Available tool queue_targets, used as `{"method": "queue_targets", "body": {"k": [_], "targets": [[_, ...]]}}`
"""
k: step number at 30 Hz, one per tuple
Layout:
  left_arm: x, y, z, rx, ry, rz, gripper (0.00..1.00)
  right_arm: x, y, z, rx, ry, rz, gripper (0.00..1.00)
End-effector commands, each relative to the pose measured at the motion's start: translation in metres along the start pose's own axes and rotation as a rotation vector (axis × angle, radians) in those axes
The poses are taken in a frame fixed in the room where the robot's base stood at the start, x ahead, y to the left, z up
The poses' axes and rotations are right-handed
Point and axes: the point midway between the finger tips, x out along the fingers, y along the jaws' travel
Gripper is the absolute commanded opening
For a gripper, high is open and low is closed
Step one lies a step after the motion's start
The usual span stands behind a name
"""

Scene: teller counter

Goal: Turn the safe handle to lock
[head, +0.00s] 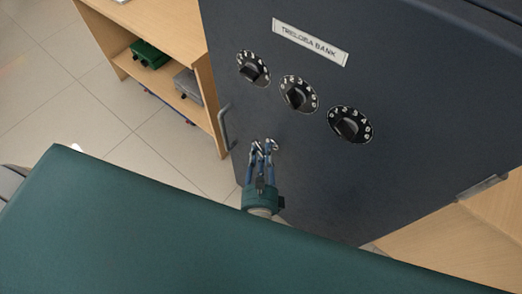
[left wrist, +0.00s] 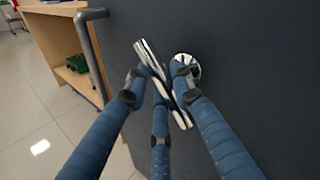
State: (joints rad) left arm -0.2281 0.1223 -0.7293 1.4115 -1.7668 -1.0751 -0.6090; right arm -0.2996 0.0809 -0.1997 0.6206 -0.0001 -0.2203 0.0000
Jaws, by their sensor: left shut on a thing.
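The dark blue-grey safe door (head: 300,190) fills the right part of the head view. The safe handle (head: 274,144) is a small silver lever on a round silver base, low on the door near its left edge. My left gripper (head: 263,152) is shut on the lever. In the left wrist view the blue fingers of the left gripper (left wrist: 161,88) close around the lever (left wrist: 151,60), which slants from upper left to lower right. The fingers hide its middle and part of the round base. My right gripper is not in view.
A grey pull bar (head: 223,128) sticks out at the door's left edge, close to my left gripper. Three black dials, one of them the middle dial (head: 299,95), sit above under a name plate (head: 310,42). A wooden shelf (head: 160,50) stands left; tiled floor lies below.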

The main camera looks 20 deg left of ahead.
Motion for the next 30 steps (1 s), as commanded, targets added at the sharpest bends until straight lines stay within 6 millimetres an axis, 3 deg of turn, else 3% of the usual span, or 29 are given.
{"method": "queue_targets", "body": {"k": [18, 30], "targets": [[-0.001, -0.002, 0.002, -0.443, 0.313, 0.142, 0.00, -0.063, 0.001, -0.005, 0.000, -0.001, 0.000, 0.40], [-0.002, -0.001, -0.002, -0.657, 0.463, 0.210, 0.00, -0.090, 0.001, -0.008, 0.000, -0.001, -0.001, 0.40]]}}
